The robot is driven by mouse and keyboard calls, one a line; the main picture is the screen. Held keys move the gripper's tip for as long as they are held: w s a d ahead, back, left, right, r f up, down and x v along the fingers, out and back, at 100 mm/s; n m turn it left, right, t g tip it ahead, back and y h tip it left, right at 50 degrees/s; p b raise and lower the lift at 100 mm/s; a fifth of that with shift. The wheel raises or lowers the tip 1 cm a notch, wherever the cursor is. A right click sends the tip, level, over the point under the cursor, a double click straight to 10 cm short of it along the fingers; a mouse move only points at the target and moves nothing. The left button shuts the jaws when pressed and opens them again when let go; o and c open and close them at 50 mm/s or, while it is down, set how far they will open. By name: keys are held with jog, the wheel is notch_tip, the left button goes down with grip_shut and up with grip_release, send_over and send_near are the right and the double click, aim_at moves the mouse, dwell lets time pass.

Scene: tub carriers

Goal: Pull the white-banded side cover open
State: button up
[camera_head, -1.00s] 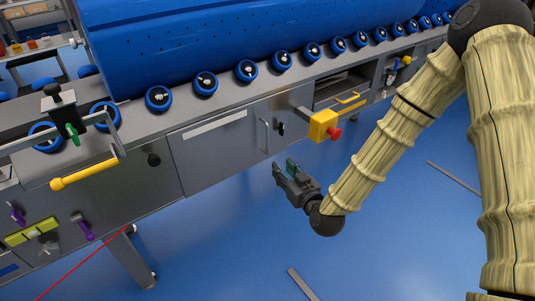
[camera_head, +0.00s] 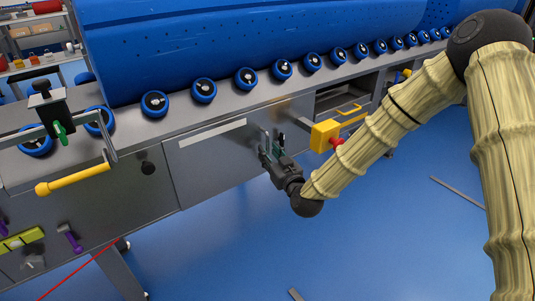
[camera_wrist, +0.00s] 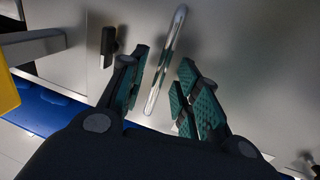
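The side cover (camera_head: 215,162) is a grey metal panel with a white band (camera_head: 212,133) along its upper edge, on the side of the machine. It looks shut. Its upright metal bar handle (camera_wrist: 165,60) stands near the cover's right edge. My gripper (camera_head: 270,155) is at this handle, mostly hiding it in the head view. In the wrist view my gripper (camera_wrist: 165,92) is open, with its green pads on either side of the handle's lower part. Clear gaps show between the pads and the bar. A black latch (camera_wrist: 109,45) sits beside the handle.
A yellow box with a red button (camera_head: 326,135) juts out just right of my gripper. An open bay with a yellow handle (camera_head: 350,108) lies beyond it. A yellow bar (camera_head: 75,180) sticks out at left.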

jog(key=shift+x, duration=1)
grip_shut()
